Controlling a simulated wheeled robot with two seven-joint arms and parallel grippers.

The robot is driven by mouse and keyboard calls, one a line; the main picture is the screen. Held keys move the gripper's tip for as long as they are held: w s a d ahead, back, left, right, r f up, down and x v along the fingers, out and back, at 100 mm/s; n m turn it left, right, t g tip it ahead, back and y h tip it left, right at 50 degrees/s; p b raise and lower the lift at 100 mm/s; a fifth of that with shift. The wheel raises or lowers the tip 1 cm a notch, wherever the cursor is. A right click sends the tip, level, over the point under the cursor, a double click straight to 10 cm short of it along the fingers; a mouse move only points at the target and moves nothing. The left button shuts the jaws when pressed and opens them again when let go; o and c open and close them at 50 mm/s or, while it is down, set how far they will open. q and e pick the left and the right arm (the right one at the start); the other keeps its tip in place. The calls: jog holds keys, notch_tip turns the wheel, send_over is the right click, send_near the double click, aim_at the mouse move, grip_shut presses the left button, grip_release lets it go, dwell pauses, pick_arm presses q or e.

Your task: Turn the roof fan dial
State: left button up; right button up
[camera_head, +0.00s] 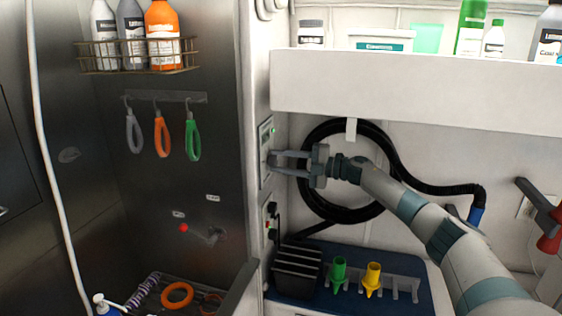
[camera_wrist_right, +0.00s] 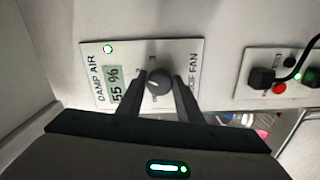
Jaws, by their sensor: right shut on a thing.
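The roof fan dial (camera_wrist_right: 158,83) is a dark round knob on a pale panel (camera_wrist_right: 190,50) marked "DAMP AIR 55 %" and "ROOF FAN". In the head view the panel (camera_head: 265,135) is on the narrow wall face, with a green light near its top. My right gripper (camera_head: 275,161) reaches in from the right, its tips at the panel. In the right wrist view the right gripper (camera_wrist_right: 160,88) has its two fingers on either side of the dial, shut on it. Part of the dial is hidden by the fingers. My left gripper is not in view.
A second panel (camera_wrist_right: 275,78) with a plug and red button is beside the dial panel. A white shelf (camera_head: 420,90) is above my right arm. A coiled black hose (camera_head: 325,212) hangs behind it. Green (camera_head: 338,272) and yellow (camera_head: 372,278) nozzles stand below.

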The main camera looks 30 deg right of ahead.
jog(key=o, duration=1)
jog(key=shift+d, duration=0.1)
jog(key=shift+s+d+f+b, duration=0.15)
jog(key=shift+s+d+b, duration=0.2)
jog(key=shift+s+b, duration=0.1)
jog(key=b+v, duration=0.8)
jog(key=v, duration=0.8)
jog(key=shift+d, duration=0.1)
